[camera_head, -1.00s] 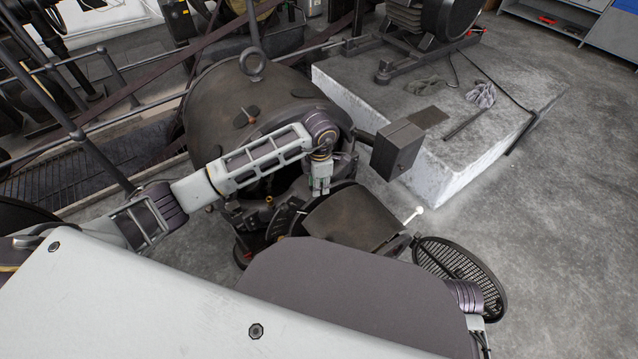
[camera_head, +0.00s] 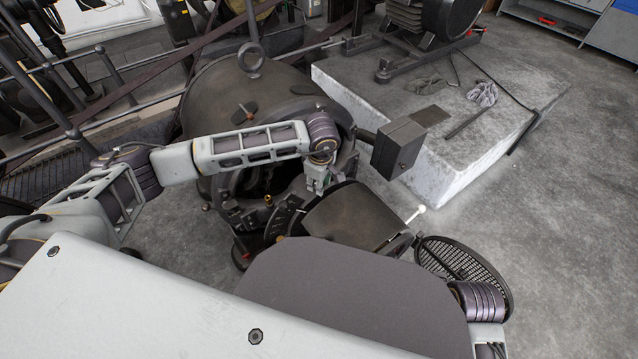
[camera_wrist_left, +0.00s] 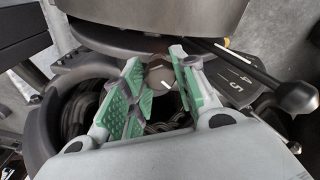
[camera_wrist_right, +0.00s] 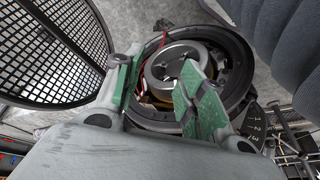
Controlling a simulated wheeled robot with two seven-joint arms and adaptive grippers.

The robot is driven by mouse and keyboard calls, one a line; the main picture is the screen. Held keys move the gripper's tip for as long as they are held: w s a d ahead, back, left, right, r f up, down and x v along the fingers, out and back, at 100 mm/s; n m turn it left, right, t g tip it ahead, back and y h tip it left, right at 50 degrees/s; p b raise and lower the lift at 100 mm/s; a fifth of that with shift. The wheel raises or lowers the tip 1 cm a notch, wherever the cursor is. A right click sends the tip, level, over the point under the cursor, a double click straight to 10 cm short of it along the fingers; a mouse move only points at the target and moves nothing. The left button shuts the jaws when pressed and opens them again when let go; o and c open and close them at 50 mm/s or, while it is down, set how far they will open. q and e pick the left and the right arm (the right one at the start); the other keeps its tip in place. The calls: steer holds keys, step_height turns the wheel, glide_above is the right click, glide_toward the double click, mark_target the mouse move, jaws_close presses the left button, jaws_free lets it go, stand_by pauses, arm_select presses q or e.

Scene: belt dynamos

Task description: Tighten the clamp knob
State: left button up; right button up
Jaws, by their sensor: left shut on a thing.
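The clamp knob (camera_wrist_left: 160,76), a small dark brown knob with a white mark, shows between the green-padded fingers of my left gripper (camera_wrist_left: 157,88) in the left wrist view. That gripper is shut on it. In the head view my left gripper (camera_head: 317,186) points down at the front of the dark dynamo (camera_head: 215,95), and the knob is hidden there. My right gripper (camera_wrist_right: 160,90) is open, its fingers apart, above a round housing with a silver cylinder (camera_wrist_right: 175,62) in the right wrist view.
A lever with a black ball end (camera_wrist_left: 296,96) and a numbered scale (camera_wrist_left: 236,90) lie right of the left gripper. A perforated round cover (camera_head: 462,272) stands open at lower right. A grey box (camera_head: 398,146) juts from the dynamo beside a stone plinth (camera_head: 455,180).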

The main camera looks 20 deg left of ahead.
arm_select(q)
steer(key=m+t+b, duration=0.1)
steer(key=m+b, duration=0.1)
steer(key=m, duration=0.3)
steer(key=shift+m+b, duration=0.7)
steer(key=shift+m, duration=0.8)
arm_select(e)
step_height(320, 180, down, 8)
steer(key=w+a+t+y, duration=0.1)
steer(key=a, duration=0.1)
steer(key=shift+a+f, duration=0.2)
steer(key=shift+a, duration=0.05)
arm_select(q)
steer(key=o, duration=1)
steer(key=shift+s, duration=0.1)
steer(key=shift+r, duration=0.1)
steer(key=shift+a+v, duration=0.15)
steer(key=shift+v, duration=2.8)
steer(key=shift+a+v, duration=0.1)
steer(key=shift+v, duration=2.85)
steer(key=shift+s+h, duration=0.2)
steer(key=shift+h, duration=0.1)
